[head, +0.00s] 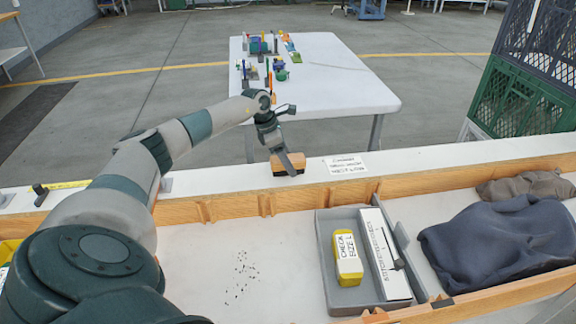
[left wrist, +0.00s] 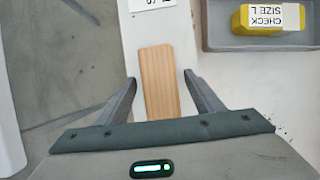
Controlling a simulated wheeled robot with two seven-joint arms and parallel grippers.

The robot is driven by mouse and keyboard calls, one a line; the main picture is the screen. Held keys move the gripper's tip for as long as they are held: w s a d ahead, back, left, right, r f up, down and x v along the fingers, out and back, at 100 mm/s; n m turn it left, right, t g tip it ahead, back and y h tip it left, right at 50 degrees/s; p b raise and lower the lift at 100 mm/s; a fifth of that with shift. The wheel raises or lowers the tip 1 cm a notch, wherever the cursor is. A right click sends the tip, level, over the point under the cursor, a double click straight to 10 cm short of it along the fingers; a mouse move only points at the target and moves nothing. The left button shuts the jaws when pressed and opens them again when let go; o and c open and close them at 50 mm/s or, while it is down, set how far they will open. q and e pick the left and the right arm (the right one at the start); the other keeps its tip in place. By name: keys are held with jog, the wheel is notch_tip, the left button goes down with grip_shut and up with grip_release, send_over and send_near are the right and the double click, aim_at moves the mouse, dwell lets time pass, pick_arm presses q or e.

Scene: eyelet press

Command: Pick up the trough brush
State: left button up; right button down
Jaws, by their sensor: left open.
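The trough brush (head: 291,160) has a light wooden back over dark bristles. It rests on the white ledge behind the wooden-walled trough. In the left wrist view its wooden back (left wrist: 158,82) lies lengthwise between the two fingers. My left gripper (head: 290,166) is over the brush; one finger covers part of it in the head view. In the left wrist view the left gripper (left wrist: 160,84) is open, with a finger on each side of the brush and gaps showing. The bristles are hidden in the wrist view. My right gripper is not in view.
A grey tray (head: 327,250) in the trough holds a yellow block (head: 347,258) labelled CHECK SIZE L and a white box (head: 385,255). Dark cloth (head: 495,240) lies at right. A label (head: 345,166) is on the ledge beside the brush. Small dark specks (head: 241,275) dot the trough floor.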

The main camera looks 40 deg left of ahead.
pick_arm(q)
jog(key=shift+f, duration=0.15)
dwell(0.3)
jog(key=c, duration=1.2)
